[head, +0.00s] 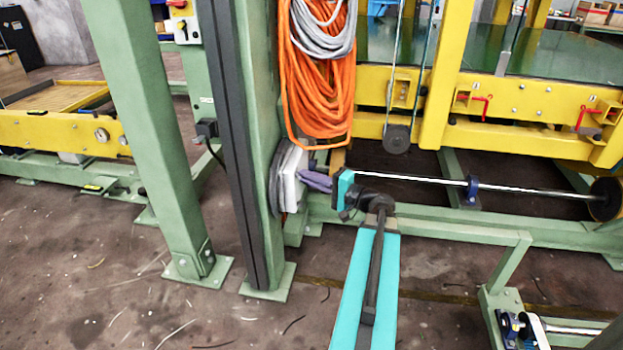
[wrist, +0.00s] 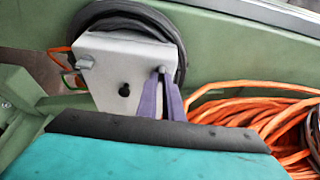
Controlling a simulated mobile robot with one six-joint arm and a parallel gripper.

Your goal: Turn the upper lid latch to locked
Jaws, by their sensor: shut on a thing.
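A pale grey box lid (wrist: 108,58) faces my gripper in the wrist view. The box (head: 289,178) shows edge-on in the head view, on the green post. A small grey latch knob (wrist: 161,69) sits at the lid's right side in the wrist view, the side toward the orange cable. My gripper (wrist: 163,80), with purple fingers, is shut on this upper latch; the fingers hide part of it. My gripper (head: 304,176) reaches the box from the right in the head view. A second knob (wrist: 85,62) is at the lid's left, and a dark hole or knob (wrist: 124,89) lies between them. The latch's turn angle is unclear.
A black cable coil (wrist: 130,20) lies around the box. An orange cable bundle (head: 318,80) hangs just above it and shows close by in the wrist view (wrist: 265,118). The green post (head: 262,120) stands beside it. A steel shaft (head: 420,180) runs to the right.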

